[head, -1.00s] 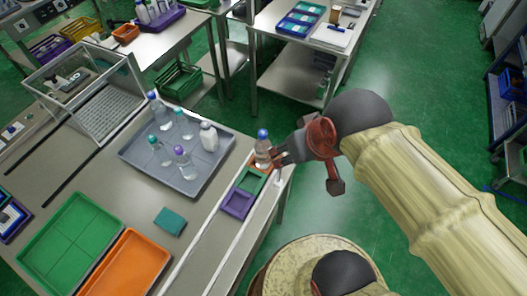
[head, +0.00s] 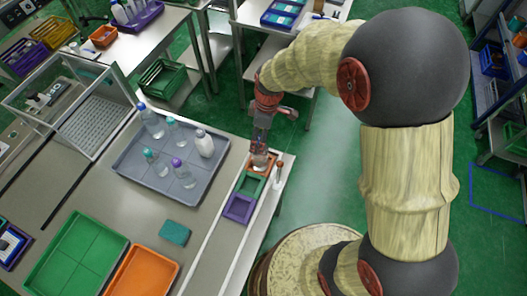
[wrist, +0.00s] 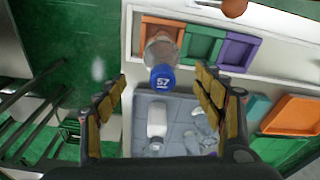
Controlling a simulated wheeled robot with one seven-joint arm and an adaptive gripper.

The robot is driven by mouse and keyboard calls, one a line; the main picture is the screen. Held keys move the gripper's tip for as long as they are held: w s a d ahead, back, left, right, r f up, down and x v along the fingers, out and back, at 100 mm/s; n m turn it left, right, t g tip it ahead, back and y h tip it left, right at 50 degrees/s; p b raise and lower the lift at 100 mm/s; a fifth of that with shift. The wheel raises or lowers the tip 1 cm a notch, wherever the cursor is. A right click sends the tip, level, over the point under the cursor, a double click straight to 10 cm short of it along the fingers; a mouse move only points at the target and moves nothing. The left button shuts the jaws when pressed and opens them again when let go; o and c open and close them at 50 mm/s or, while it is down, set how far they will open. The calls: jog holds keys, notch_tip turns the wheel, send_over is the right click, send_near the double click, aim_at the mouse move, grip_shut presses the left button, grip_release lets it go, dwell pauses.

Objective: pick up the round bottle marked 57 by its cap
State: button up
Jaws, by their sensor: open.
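The round bottle marked 57 (wrist: 161,62) shows in the wrist view, with a blue cap (wrist: 162,78) that bears the number 57. It stands at the orange holder (wrist: 163,25) at the end of a row of coloured holders. My gripper (wrist: 158,100) is open, and its two fingers lie to the left and right of the cap in the picture, with gaps on both sides. In the head view my gripper (head: 262,143) points down over the orange holder (head: 262,161) and hides most of the bottle. I cannot tell how far above the cap the fingertips are.
A grey tray (head: 133,170) to the left holds several bottles, including a white one (head: 204,143). Green (head: 250,184) and purple (head: 239,208) holders adjoin the orange one. A small upright post (head: 278,172) stands just right of the holders. A teal block (head: 174,232) lies on the table.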

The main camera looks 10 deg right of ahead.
notch_tip(320, 180, down, 8)
jog(key=b, duration=0.1)
jog(key=shift+a+r, duration=0.15)
jog(key=shift+a, duration=0.2)
jog(key=c, duration=0.3)
grip_shut()
dwell(0.6)
